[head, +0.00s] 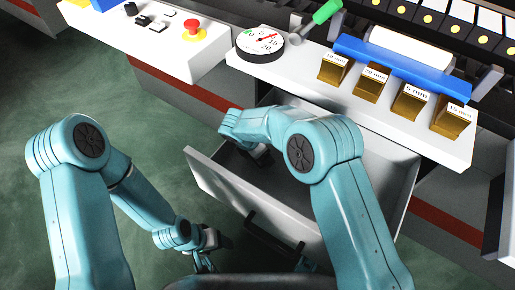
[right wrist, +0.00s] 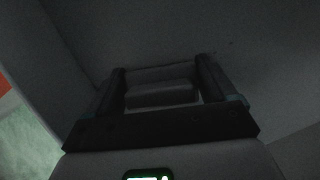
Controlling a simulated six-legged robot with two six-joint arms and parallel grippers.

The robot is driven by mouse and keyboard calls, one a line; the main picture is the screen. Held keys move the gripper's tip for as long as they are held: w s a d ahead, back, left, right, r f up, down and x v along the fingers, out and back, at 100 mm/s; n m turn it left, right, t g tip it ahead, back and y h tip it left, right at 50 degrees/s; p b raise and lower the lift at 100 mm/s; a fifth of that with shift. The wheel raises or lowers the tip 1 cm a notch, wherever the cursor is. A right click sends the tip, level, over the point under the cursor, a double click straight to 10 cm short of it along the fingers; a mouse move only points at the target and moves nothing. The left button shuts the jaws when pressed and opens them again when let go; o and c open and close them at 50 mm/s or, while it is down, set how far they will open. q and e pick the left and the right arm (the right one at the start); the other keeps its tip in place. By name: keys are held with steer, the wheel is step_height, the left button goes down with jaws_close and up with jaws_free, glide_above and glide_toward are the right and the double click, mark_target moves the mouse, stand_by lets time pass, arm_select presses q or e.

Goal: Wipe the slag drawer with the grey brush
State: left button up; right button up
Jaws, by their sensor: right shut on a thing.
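The slag drawer (head: 228,192) is pulled open below the white counter, its pale front and dark handle (head: 280,238) facing me. My right gripper (head: 262,158) is down inside the drawer, mostly hidden by my right arm in the head view. In the right wrist view my right gripper (right wrist: 162,95) is shut on the grey brush (right wrist: 160,93), a dark grey block between the two fingers. The drawer interior (right wrist: 150,30) fills the background, dim, with a few small dark specks. I cannot tell whether the brush touches the floor. My left gripper (head: 206,262) hangs low outside the drawer, left of the handle.
Above the drawer, the white counter (head: 300,82) carries a round dial (head: 260,43), several labelled brown blocks (head: 368,84) and a blue bar (head: 400,65). A green-handled lever (head: 326,12) stands behind. A red button (head: 193,30) is on the left panel. Green floor (head: 60,90) is open at left.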

mark_target(280, 169)
steer(key=shift+s+d, duration=0.7)
steer(key=shift+d, duration=0.35)
steer(key=shift+s+d+f+b, duration=0.1)
steer(key=shift+s+d+b, duration=0.15)
steer(key=shift+s+d, duration=0.35)
steer(key=shift+s+d+b, duration=0.3)
steer(key=shift+s+d, duration=0.05)
steer(key=shift+d, duration=0.45)
steer(key=shift+s+d+f+b, duration=0.1)
steer(key=shift+s+d+b, duration=0.15)
steer(key=shift+s+d, duration=0.35)
steer(key=shift+s+d+r+b, duration=0.1)
steer(key=shift+s+d, duration=0.15)
steer(key=shift+d, duration=0.2)
steer(key=shift+s+d+b, duration=0.15)
steer(key=shift+s+d, duration=0.05)
steer(key=shift+d, duration=0.25)
steer(key=shift+s+d+r+b, duration=0.1)
steer(key=shift+s+d, duration=0.15)
steer(key=shift+d, duration=0.2)
step_height(280, 169, up, 6)
steer(key=p, duration=0.5)
steer(key=shift+w+r, duration=0.1)
step_height(280, 169, up, 3)
steer(key=shift+f+p, duration=0.1)
steer(key=shift+p, duration=1.1)
